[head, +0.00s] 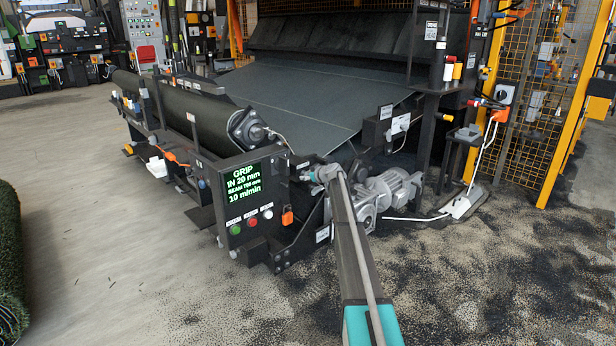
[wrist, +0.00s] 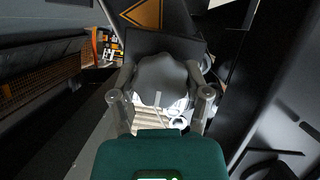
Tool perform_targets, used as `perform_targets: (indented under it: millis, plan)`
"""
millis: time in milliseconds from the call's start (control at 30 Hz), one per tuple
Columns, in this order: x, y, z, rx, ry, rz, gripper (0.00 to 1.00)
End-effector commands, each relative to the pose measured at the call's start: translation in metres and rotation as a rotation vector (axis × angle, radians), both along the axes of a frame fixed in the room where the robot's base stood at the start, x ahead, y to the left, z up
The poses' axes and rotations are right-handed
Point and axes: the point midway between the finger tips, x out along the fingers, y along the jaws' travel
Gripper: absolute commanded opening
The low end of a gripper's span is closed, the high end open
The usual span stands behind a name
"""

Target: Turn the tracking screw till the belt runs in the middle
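The belt (head: 305,98) is a wide dark grey-green sheet sloping down from the machine's dark hood, with a thin line across it. Its lower end goes out of sight behind the drive end, so I cannot tell how central it runs. My gripper (wrist: 160,74) reaches the drive end of the machine; in the head view my arm hides most of it. In the wrist view its fingers stand wide apart on either side of a grey rounded shape (wrist: 163,82). I cannot tell whether they touch it. I cannot make out the tracking screw for certain.
A display panel (head: 243,187) reads "GRIP IN 20 mm", with green, red and white buttons below. A geared motor (head: 390,190) sits right of my arm. A dark roll (head: 175,105) lies at the left. Yellow fence posts (head: 563,110) stand right.

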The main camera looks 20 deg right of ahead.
Motion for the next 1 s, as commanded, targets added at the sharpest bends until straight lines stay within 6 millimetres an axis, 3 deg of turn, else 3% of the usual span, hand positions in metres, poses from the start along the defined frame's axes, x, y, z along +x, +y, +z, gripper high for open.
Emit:
perform_targets:
  millis: [33, 200, 667, 1000]
  plan:
    - [0.0, 0.0001, 0.0, 0.0, 0.0, 0.0, 0.41]
    - [0.0002, 0.0001, 0.0, 0.0, 0.0, 0.0, 0.1]
    - [0.0013, -0.0021, -0.0001, 0.074, 0.024, -0.002, 0.1]
    - [0.0021, -0.0029, -0.0011, 0.294, 0.104, -0.001, 0.1]
